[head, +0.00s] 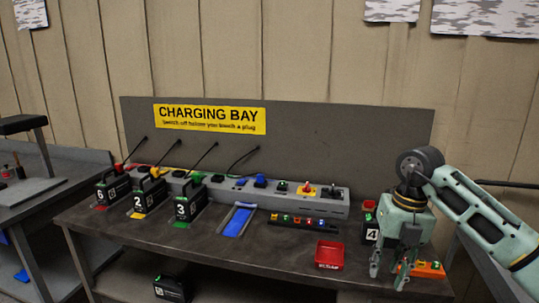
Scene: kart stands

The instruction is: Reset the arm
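My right arm comes in from the right in the head view. Its pale green gripper (388,273) points down over the right end of the dark bench. Its two fingers are spread apart with nothing visible between them. A black box marked 4 (371,233) stands just left of and partly behind the gripper. An orange item (428,269) lies right beside the fingers, partly covered. My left gripper is not in view.
The bench (290,247) holds black boxes marked 6 (112,190), 2 (149,199) and 3 (185,208). A grey charging strip (325,204) runs along the back. A blue pad (237,222) and red tray (329,255) lie in front. Another black box (171,288) sits below.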

